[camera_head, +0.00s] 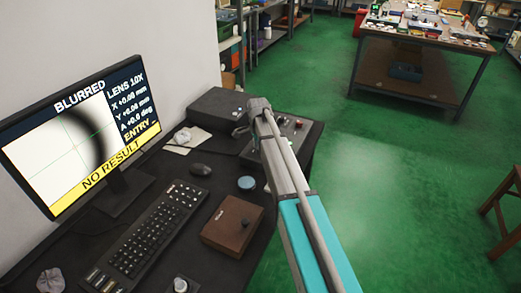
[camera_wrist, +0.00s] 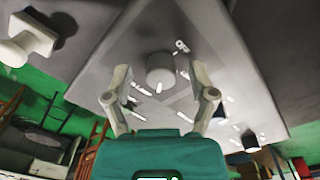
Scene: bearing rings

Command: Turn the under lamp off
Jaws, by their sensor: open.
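A dark control box (camera_head: 282,148) with several small knobs stands at the desk's right edge, partly hidden by my arm. In the wrist view a grey panel (camera_wrist: 225,75) fills the middle, with a round grey knob (camera_wrist: 160,72), white marks and a small white switch-like part (camera_wrist: 182,46). I cannot read which control is for the under lamp. My gripper (camera_wrist: 160,84) is open and empty, its fingers on either side of the knob in the picture; I cannot tell whether they touch anything. The monitor (camera_head: 78,143) shows a bright image, "BLURRED" and "NO RESULT".
A keyboard (camera_head: 147,236), mouse (camera_head: 200,169), brown box (camera_head: 225,236) with a black knob and round blue-grey puck (camera_head: 247,183) lie on the dark desk. A black box (camera_head: 212,105) stands behind. A workbench (camera_head: 420,37) and stool (camera_head: 505,210) stand across open green floor.

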